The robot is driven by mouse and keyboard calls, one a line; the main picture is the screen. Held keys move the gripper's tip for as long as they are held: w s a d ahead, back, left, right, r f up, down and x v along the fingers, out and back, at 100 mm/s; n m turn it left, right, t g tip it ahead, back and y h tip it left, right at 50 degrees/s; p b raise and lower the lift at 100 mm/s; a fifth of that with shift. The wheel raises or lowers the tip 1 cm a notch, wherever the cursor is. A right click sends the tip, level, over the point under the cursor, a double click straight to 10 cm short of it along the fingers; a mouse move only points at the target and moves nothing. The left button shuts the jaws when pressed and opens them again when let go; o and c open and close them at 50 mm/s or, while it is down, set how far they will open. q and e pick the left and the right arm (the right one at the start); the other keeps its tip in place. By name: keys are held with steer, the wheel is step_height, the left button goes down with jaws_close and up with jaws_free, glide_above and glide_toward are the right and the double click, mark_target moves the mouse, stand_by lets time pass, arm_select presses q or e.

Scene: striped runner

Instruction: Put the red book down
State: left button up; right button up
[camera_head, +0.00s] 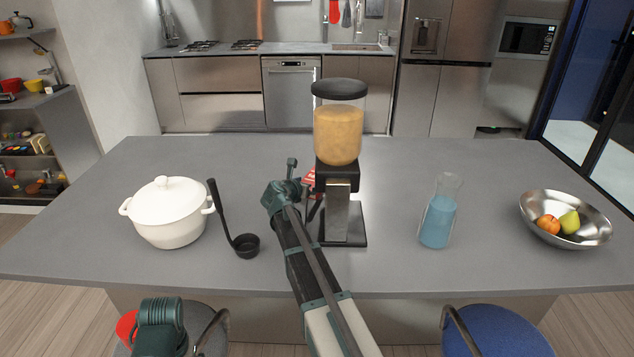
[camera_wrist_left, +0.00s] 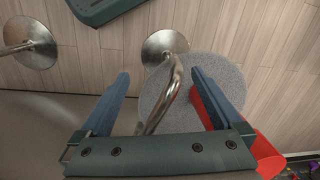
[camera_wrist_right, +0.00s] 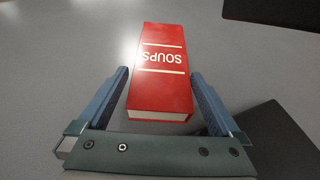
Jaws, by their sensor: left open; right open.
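The red book (camera_wrist_right: 160,75), marked SOUPS, is on the grey counter in the right wrist view. It lies between the two open fingers of my right gripper, with a visible gap on each side. In the head view only a small part of the red book (camera_head: 309,181) shows, between my right gripper (camera_head: 293,180) and the food dispenser; the rest is hidden. My left gripper (camera_wrist_left: 162,85) is open and empty, low in front of the counter, above a stool and the wooden floor.
The food dispenser (camera_head: 338,135) stands close on the right of the book. A white pot (camera_head: 167,215) and black ladle (camera_head: 246,244) are on the left. A blue bottle (camera_head: 439,215) and metal fruit bowl (camera_head: 590,228) are on the right. The counter's back left is clear.

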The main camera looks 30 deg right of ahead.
mark_target(313, 180)
steer(key=b+x, duration=0.1)
steer(key=x, duration=0.4)
steer(key=shift+d+r, duration=0.1)
steer(key=shift+r, duration=0.15)
steer(key=c, duration=1.4)
steer(key=shift+o, duration=0.2)
step_height(313, 180, up, 4)
steer(key=p, duration=0.3)
steer(key=shift+f, duration=0.2)
steer(key=shift+s+a+r+p, duration=0.15)
steer(key=shift+s+a+p, duration=0.1)
steer(key=shift+p, duration=0.05)
steer(key=s+a, duration=0.3)
steer(key=a, duration=0.1)
steer(key=s+a, duration=0.3)
steer(key=a, duration=0.2)
steer(key=s+a, duration=0.4)
steer(key=a, duration=0.1)
steer(key=shift+s, duration=0.1)
